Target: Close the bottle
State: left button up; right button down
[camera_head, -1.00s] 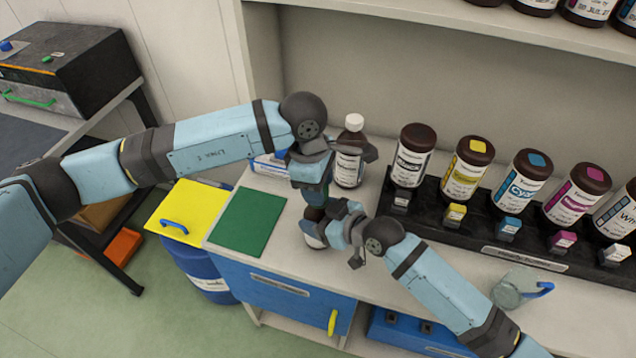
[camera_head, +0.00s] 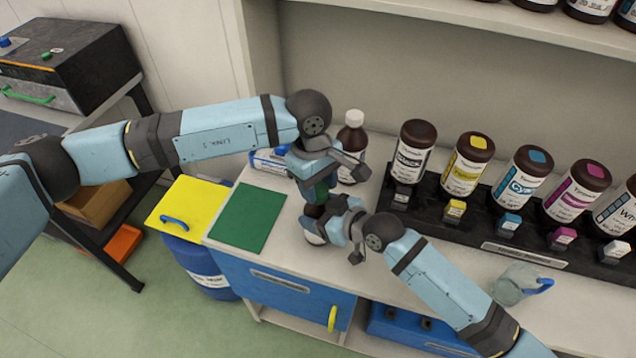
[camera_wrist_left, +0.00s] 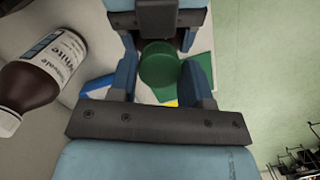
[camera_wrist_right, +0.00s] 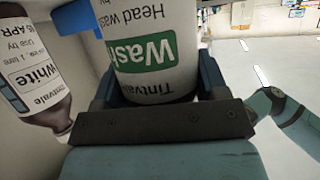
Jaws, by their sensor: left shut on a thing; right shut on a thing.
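My left gripper (camera_head: 318,188) is shut on a round green cap (camera_wrist_left: 160,64), which sits between its fingers in the left wrist view. My right gripper (camera_head: 328,226) is shut on the head wash bottle (camera_wrist_right: 155,50), which has a white label with a green "Wash" panel. In the head view the bottle (camera_head: 312,236) is mostly hidden behind my right gripper. The left gripper is directly above the right one, with the cap over the bottle's top. Whether the cap touches or is seated on the neck is hidden.
A brown bottle with a white cap (camera_head: 352,146) stands close behind the grippers. A black rack (camera_head: 480,240) with several ink bottles is to the right. A clear beaker (camera_head: 514,284) stands at the front right. A green mat (camera_head: 250,217) lies bare on the left.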

pick_arm(q)
jog(key=m+y, duration=0.1)
jog(key=m, duration=0.6)
jog(key=shift+d, duration=0.1)
jog(key=m+y, duration=0.1)
jog(key=m, duration=0.5)
jog(key=shift+m, duration=0.3)
jog(key=o, duration=0.9)
jog(key=shift+r, duration=2.25)
jog(key=shift+c, duration=0.6)
